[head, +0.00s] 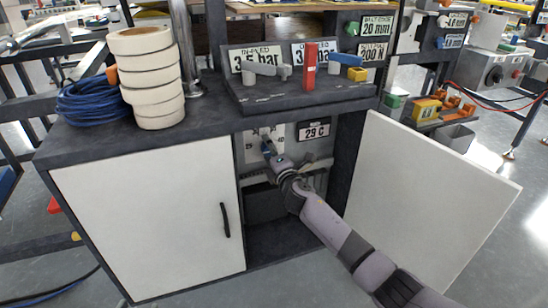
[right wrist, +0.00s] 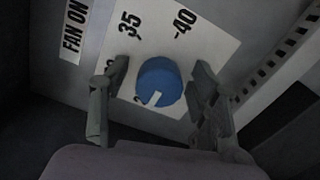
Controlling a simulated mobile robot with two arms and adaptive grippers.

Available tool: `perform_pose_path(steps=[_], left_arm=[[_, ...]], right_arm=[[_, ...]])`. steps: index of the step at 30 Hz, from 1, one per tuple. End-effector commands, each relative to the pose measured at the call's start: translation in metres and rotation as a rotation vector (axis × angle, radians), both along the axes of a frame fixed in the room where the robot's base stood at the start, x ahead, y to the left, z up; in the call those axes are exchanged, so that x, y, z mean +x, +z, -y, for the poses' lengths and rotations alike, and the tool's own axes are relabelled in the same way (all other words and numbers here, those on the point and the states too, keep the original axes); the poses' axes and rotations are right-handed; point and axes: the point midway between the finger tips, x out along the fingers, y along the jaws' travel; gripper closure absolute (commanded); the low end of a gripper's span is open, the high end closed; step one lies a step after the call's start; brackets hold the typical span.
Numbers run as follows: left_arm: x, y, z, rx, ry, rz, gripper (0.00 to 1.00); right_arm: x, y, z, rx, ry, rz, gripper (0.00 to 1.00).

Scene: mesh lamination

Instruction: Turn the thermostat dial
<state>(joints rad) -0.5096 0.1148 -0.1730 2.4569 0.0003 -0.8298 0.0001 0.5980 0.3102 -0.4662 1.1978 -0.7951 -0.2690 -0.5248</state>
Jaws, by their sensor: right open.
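The thermostat dial (right wrist: 160,80) is a round blue knob with a white pointer mark, on a white scale plate (right wrist: 190,25) where 35 and 40 can be read. The pointer is towards the lower left in the right wrist view. My right gripper (right wrist: 165,66) is open, with one finger on each side of the dial. Whether the fingers touch it I cannot tell. In the head view my right gripper (head: 267,146) reaches into the open cabinet at the plate (head: 250,147) and largely hides the dial. A display (head: 314,131) beside it reads 29 C. My left gripper is not in view.
The cabinet's right door (head: 428,195) stands open beside my right arm. The left door (head: 150,215) is shut. A "FAN ON" label (right wrist: 75,30) is beside the scale. On top are white rolls (head: 150,75), blue cable (head: 93,100) and a panel with levers (head: 305,95).

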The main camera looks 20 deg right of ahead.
Motion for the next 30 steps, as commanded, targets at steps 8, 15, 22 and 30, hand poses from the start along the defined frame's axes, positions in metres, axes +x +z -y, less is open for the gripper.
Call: perform_pose_path(steps=[8,15,22,30], left_arm=[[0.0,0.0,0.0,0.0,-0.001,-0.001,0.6],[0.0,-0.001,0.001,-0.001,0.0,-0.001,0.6],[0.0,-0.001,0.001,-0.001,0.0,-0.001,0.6],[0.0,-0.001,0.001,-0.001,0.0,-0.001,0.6]], right_arm=[[-0.04,-0.002,0.001,-0.002,0.001,-0.002,0.44],[-0.087,-0.002,0.002,-0.002,0.003,-0.003,0.44],[-0.113,-0.001,0.003,0.0,0.001,-0.002,0.44],[-0.117,-0.001,0.003,0.0,0.0,-0.002,0.44]])
